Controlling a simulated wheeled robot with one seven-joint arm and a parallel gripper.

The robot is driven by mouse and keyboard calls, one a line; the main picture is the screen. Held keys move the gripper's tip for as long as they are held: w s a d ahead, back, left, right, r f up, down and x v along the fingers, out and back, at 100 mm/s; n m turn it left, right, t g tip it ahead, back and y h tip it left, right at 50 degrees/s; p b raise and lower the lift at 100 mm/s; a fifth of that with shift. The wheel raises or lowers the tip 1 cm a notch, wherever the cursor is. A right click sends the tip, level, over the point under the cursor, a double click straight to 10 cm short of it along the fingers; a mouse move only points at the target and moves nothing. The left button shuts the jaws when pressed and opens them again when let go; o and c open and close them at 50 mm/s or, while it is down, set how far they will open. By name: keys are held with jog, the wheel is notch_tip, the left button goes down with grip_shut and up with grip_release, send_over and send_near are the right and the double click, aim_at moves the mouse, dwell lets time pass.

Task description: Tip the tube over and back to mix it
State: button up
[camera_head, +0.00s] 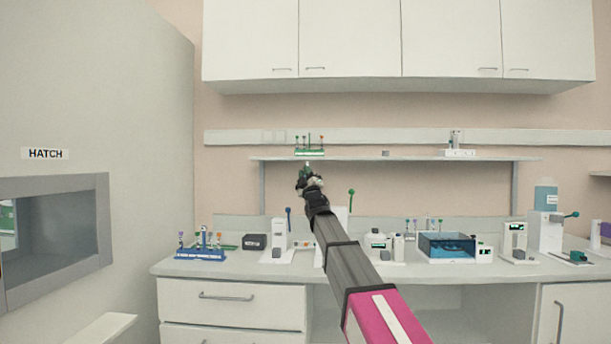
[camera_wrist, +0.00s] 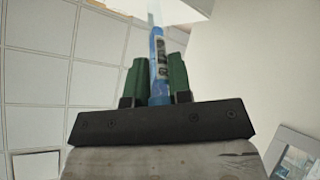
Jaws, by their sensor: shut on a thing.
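The tube (camera_wrist: 158,65) shows in the wrist view as a blue shaft with a printed label, between the two green fingers of my gripper (camera_wrist: 160,78). The fingers are shut on it. Its far end runs up to the picture's top edge. The wrist view looks up at ceiling panels, so the wrist is turned upward. In the head view my gripper (camera_head: 307,172) is small, just below the wall shelf and above the bench. The tube cannot be made out clearly there.
The wall shelf (camera_head: 400,159) carries a green rack (camera_head: 310,152) close above my gripper. A blue rack with tubes (camera_head: 201,254) stands on the bench at left. A blue bath (camera_head: 446,247) and several devices stand at right. The hatch (camera_head: 60,232) is at far left.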

jog(key=shift+r+m+g+h, duration=0.1)
jog(key=shift+m+g+h, duration=1.2)
jog(key=shift+h, duration=0.5)
jog(key=shift+m+g, duration=0.3)
jog(key=shift+a+g, duration=0.1)
jog(key=shift+g, duration=0.6)
jog(key=shift+w+m+g+h, duration=0.1)
jog(key=shift+m+g+h, duration=0.2)
jog(key=shift+h, duration=0.2)
jog(key=shift+r+m+g+h, duration=0.1)
jog(key=shift+m+g+h, duration=0.25)
jog(key=shift+g, duration=0.75)
jog(key=g, duration=0.1)
jog(key=m+g, duration=0.1)
jog(key=g, duration=0.1)
jog(key=g+h, duration=0.1)
jog(key=shift+w+g, duration=0.3)
jog(key=shift+g, duration=0.1)
jog(key=shift+m+g, duration=0.45)
jog(key=shift+g, duration=1.25)
